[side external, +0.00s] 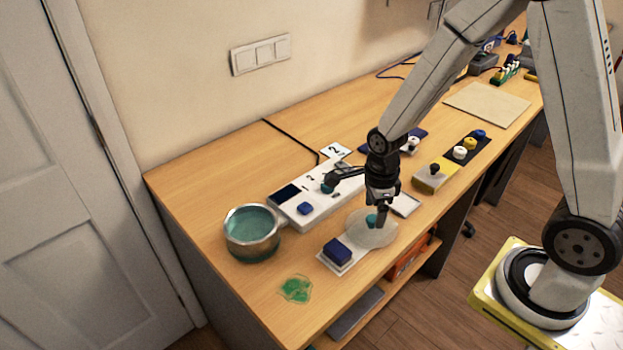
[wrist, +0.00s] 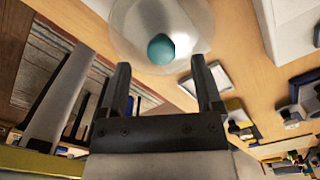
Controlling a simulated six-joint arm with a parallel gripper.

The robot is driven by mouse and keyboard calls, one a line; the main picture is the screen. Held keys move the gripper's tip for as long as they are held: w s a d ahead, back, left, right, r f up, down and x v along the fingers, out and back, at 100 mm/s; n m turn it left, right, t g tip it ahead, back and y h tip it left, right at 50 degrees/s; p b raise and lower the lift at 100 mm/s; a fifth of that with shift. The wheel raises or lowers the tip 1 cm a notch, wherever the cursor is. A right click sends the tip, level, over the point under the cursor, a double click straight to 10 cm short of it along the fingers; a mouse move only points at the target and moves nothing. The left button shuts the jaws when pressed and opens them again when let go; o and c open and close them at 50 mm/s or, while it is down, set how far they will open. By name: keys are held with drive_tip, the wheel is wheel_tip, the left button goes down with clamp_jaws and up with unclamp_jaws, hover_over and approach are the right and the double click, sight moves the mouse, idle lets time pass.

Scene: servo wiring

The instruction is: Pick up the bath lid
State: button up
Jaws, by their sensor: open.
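The bath lid (side external: 384,238) is a pale, see-through disc with a round teal knob (side external: 371,220). It lies flat on the wooden table in the side view. In the wrist view the lid (wrist: 132,24) is at the top centre, its teal knob (wrist: 161,49) facing the camera. My gripper (side external: 380,223) points down over the lid, close to the knob. In the wrist view my gripper (wrist: 162,68) is open and empty, and the knob appears between and just beyond its two fingertips. Contact with the knob cannot be told.
A metal pot (side external: 252,232) of teal liquid stands at the left beside a white device (side external: 318,203). A dark blue block (side external: 338,250) sits on a white plate just in front of the lid. A green stain (side external: 296,289) marks the near table.

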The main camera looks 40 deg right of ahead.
sight(373, 218)
drive_tip(key=shift+w+f, duration=0.1)
drive_tip(key=shift+f, duration=1.6)
clamp_jaws()
